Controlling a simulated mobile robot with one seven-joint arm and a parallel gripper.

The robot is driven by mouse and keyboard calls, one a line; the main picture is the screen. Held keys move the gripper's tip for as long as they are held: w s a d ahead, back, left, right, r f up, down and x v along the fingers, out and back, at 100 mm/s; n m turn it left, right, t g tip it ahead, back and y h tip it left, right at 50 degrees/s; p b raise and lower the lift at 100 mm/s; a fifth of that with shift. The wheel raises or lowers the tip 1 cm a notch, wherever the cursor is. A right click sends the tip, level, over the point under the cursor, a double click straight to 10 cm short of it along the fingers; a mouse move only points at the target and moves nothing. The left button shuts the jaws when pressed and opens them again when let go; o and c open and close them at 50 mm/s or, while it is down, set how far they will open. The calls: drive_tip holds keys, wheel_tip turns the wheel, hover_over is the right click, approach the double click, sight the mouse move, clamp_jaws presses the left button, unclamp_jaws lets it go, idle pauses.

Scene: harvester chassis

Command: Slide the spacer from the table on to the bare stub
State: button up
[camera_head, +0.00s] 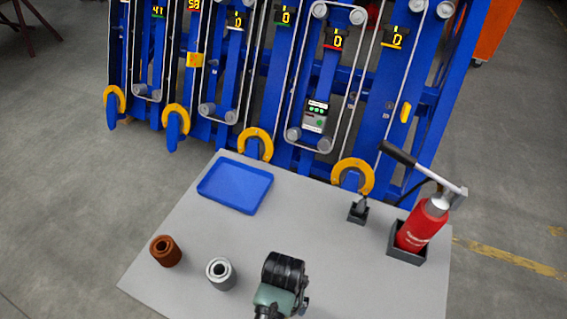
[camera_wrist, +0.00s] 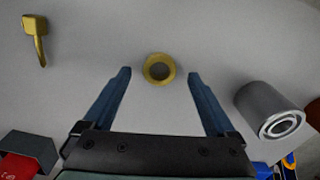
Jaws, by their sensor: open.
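A small brass flanged ring (camera_wrist: 159,69), which looks like the spacer, stands on the grey table with its hole facing up in the wrist view. My gripper (camera_wrist: 158,73) is open, with its two blue fingers on either side of the ring in the picture; no contact shows. In the head view my wrist is over the table's front and hides the ring and the fingers. The blue chassis (camera_head: 273,78) stands behind the table with several grey rollers. I cannot single out the bare stub.
A grey sleeve (camera_head: 221,274) and a brown sleeve (camera_head: 165,251) stand left of my wrist. The table also holds a blue tray (camera_head: 237,181), a red pump (camera_head: 420,229) in a dark holder, and a small dark block (camera_head: 357,213). A brass piece (camera_wrist: 36,27) lies at the wrist view's upper left.

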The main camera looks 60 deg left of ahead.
wheel_tip(320, 180, down, 2)
clamp_jaws()
idle(0.6)
